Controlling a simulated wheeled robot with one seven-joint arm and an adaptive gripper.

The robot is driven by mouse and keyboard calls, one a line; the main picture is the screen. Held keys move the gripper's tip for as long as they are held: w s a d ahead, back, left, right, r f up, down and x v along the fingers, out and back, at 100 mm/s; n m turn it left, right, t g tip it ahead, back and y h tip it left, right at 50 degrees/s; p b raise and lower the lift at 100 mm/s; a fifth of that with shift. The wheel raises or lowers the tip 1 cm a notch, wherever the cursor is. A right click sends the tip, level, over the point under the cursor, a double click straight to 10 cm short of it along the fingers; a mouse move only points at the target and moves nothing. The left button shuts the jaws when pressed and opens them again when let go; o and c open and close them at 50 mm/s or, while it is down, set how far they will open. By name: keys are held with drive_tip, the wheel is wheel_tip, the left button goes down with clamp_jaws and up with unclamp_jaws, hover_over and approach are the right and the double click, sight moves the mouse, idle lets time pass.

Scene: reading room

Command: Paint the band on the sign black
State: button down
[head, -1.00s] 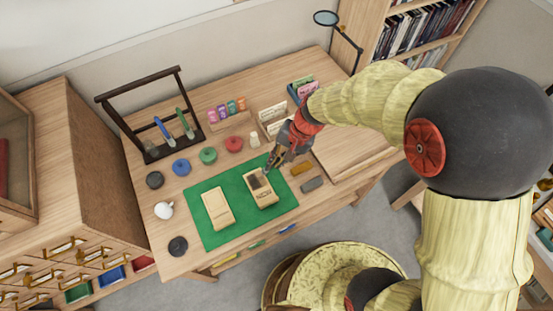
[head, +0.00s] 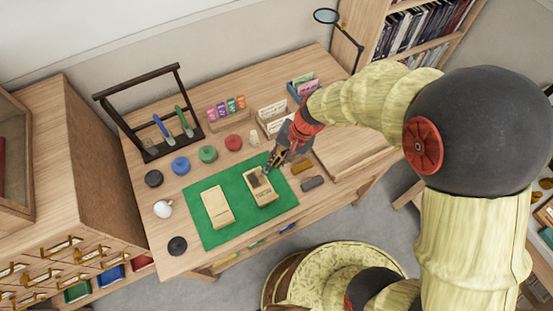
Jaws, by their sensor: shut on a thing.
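A pale wooden sign (head: 262,194) lies on the right part of the green mat (head: 234,227). It has dark lettering on its nearer half and a dark patch near its far end. My gripper (head: 270,164) is over the sign's far end, pointing down. It is shut on a slim tool, mostly hidden by the fingers. Whether the tool's tip touches the sign cannot be told. A second wooden block (head: 217,207) lies flat on the mat to the left.
A dark rack (head: 152,148) holds a blue and a green-handled tool. Black (head: 154,178), blue (head: 180,166), green (head: 208,154) and red (head: 234,142) round pots line the mat's far side. A white jug (head: 163,209) stands left, card holders behind. Brown and grey blocks lie right of the mat.

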drive_tip(key=shift+f, duration=0.2)
drive_tip(key=s+a, duration=0.2)
drive_tip(key=s, duration=0.1)
drive_tip(key=shift+s+a, duration=0.25)
drive_tip(key=shift+s, duration=0.05)
idle(2.1)
drive_tip(key=shift+r, duration=0.15)
drive_tip(key=shift+r+p, duration=2.15)
drive_tip(key=shift+r, duration=0.8)
